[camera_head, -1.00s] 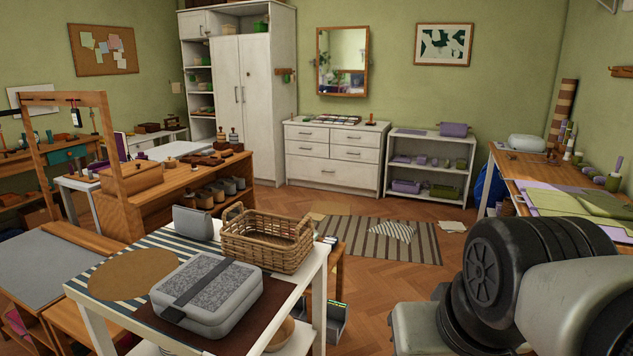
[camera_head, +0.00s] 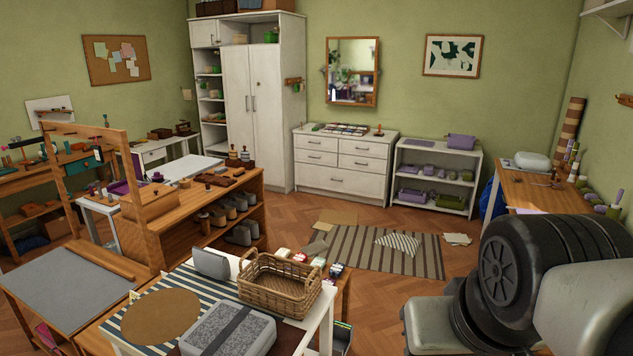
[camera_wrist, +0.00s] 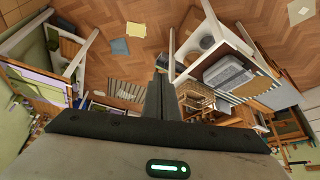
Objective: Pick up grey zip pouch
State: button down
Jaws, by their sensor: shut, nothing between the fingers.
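The grey pouch (camera_head: 211,263) stands upright on the striped cloth of the white table (camera_head: 318,322), just left of a wicker basket (camera_head: 281,283). A larger grey case (camera_head: 228,331) with a dark strap lies nearer on the same table, cut by the lower edge of the head view. In the wrist view my gripper (camera_wrist: 160,82) is shut and empty, well away from the table. The case (camera_wrist: 228,72) and the basket (camera_wrist: 196,103) show there beyond the fingers. I cannot make out the pouch in that view.
A round cork mat (camera_head: 160,316) lies left of the case. Small boxes (camera_head: 300,258) stand behind the basket. A wooden bench (camera_head: 175,225) with a tall frame stands behind the table at left. The floor by the striped rug (camera_head: 385,252) is mostly clear.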

aim_at(216, 266)
jog(key=k+j+z, duration=0.1)
jog(key=j+z, duration=0.2)
jog(key=j, duration=0.5)
jog(key=j+z, duration=0.4)
jog(key=j, duration=0.7)
jog(key=j+z, duration=0.1)
jog(key=j, duration=1)
jog(key=j+u, duration=0.15)
jog(key=j, duration=0.3)
jog(key=i+j+u, duration=0.15)
jog(key=j, duration=0.35)
jog(key=j+u, duration=0.15)
jog(key=j, duration=0.3)
